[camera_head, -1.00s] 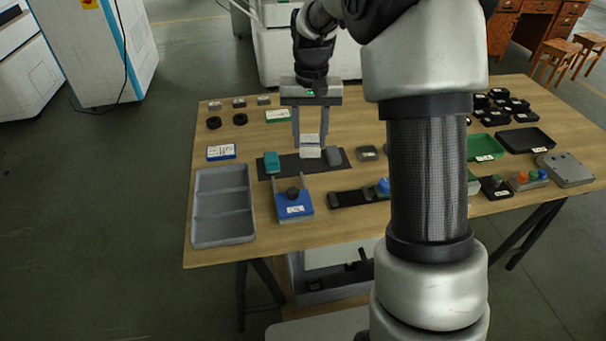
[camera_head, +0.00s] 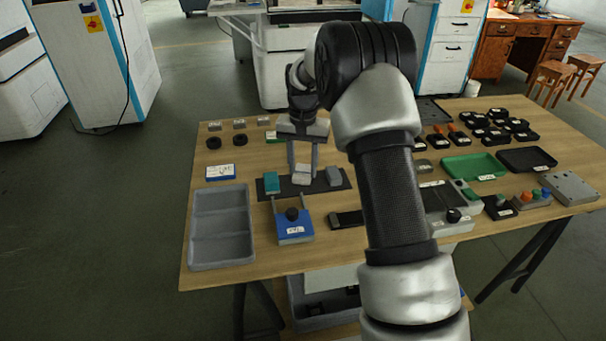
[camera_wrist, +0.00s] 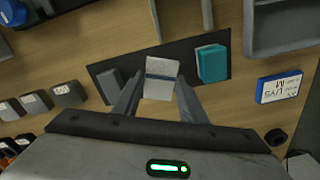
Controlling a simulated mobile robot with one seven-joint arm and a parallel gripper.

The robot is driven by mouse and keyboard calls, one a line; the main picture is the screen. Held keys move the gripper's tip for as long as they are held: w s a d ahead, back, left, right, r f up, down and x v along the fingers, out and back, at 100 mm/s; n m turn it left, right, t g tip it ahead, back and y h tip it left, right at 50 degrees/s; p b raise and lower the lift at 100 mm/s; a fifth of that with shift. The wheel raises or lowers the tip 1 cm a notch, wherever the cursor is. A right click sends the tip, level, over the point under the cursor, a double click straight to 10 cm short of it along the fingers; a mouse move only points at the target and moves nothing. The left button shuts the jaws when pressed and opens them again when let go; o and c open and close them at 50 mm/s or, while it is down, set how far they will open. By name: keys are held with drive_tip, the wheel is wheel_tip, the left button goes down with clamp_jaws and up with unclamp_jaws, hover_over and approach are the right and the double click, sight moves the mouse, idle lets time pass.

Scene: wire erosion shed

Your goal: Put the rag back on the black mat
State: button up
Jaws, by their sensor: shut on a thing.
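The rag (camera_head: 302,173) is a pale grey folded piece with a dark band across it, seen best in the wrist view (camera_wrist: 161,66). My gripper (camera_head: 303,176) is shut on it, one finger on each side. The black mat (camera_head: 287,188) lies under the rag, which is over its middle part; I cannot tell whether they touch. A teal block (camera_head: 271,183) lies at the mat's left end and a grey block (camera_head: 334,176) at its right end. In the wrist view the teal block (camera_wrist: 213,63) is right of the rag.
A grey divided tray (camera_head: 221,228) stands at the front left. A blue box with a black knob (camera_head: 294,226) sits in front of the mat. A blue-white box (camera_head: 220,172) lies left. Green (camera_head: 474,168) and black (camera_head: 527,159) trays lie right. My arm hides part of the table.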

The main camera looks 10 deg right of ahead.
drive_tip(key=shift+f, duration=0.95)
drive_tip(key=o, duration=1.3)
drive_tip(key=shift+f, duration=0.15)
